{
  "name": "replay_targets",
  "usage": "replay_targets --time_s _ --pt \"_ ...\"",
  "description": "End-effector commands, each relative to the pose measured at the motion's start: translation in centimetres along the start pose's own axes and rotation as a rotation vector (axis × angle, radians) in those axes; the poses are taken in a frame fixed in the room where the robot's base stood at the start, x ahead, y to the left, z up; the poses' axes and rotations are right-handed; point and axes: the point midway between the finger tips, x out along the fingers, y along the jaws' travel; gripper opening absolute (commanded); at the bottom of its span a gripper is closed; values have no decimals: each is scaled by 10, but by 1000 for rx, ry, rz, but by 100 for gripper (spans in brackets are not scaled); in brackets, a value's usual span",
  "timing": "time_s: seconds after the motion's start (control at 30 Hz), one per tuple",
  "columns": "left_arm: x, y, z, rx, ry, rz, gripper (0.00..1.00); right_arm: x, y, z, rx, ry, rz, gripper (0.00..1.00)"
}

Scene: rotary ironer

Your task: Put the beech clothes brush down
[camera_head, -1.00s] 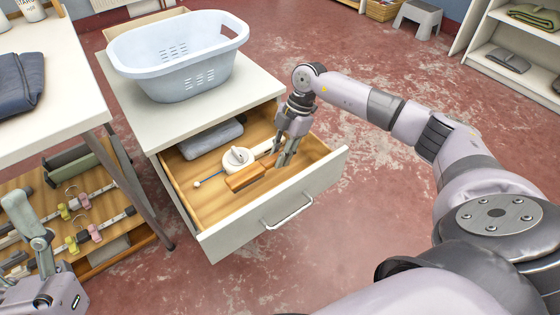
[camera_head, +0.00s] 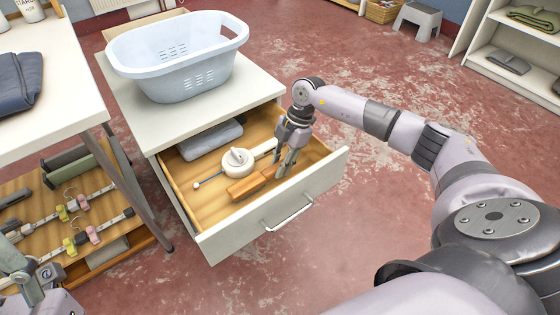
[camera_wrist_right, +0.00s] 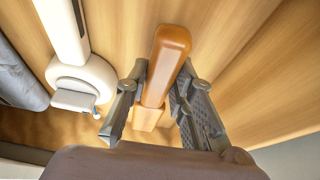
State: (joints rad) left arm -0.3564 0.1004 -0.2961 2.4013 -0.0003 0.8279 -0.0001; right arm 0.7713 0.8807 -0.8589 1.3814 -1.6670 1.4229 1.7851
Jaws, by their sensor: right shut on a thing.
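The beech clothes brush (camera_head: 243,187) is an orange-brown wooden brush in the open drawer (camera_head: 205,205). My right gripper (camera_head: 285,172) reaches down into the drawer and is shut on the brush's handle end. In the right wrist view the brush (camera_wrist_right: 166,62) lies between the two fingers of this gripper (camera_wrist_right: 155,100). The brush is low, close to the drawer floor; I cannot tell whether it touches it. A small part of my left arm shows at the lower left edge of the head view; its fingers cannot be made out.
A white round-headed thing with a handle (camera_head: 236,161) lies beside the brush. A grey folded cloth (camera_head: 210,138) lies at the drawer's back. A pale blue laundry basket (camera_head: 180,85) stands on the cabinet top. The drawer's front panel (camera_head: 255,222) stands close to my right gripper.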

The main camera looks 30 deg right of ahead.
Motion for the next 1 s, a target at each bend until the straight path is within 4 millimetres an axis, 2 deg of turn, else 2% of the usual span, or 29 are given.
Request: replay_targets --time_s 0.1,0.13,0.4,0.7,0.87,0.9,1.0 --pt "0 0 2 0 -11 0 58 0 0 0 -1 1 1 0" --pt "0 0 2 1 -12 0 58 1 0 0 0 0 0 25" --pt "0 0 2 2 -10 0 58 0 0 0 0 0 1 43" --pt "0 -1 1 2 -7 0 58 0 0 0 0 0 1 43" --pt "-2 0 -7 1 32 0 58 -12 1 -5 -2 1 5 43" --pt "1 0 -6 1 23 0 58 -16 1 -6 -1 0 2 43" --pt "4 -2 14 7 -80 -2 58 -26 1 -6 0 0 2 43"
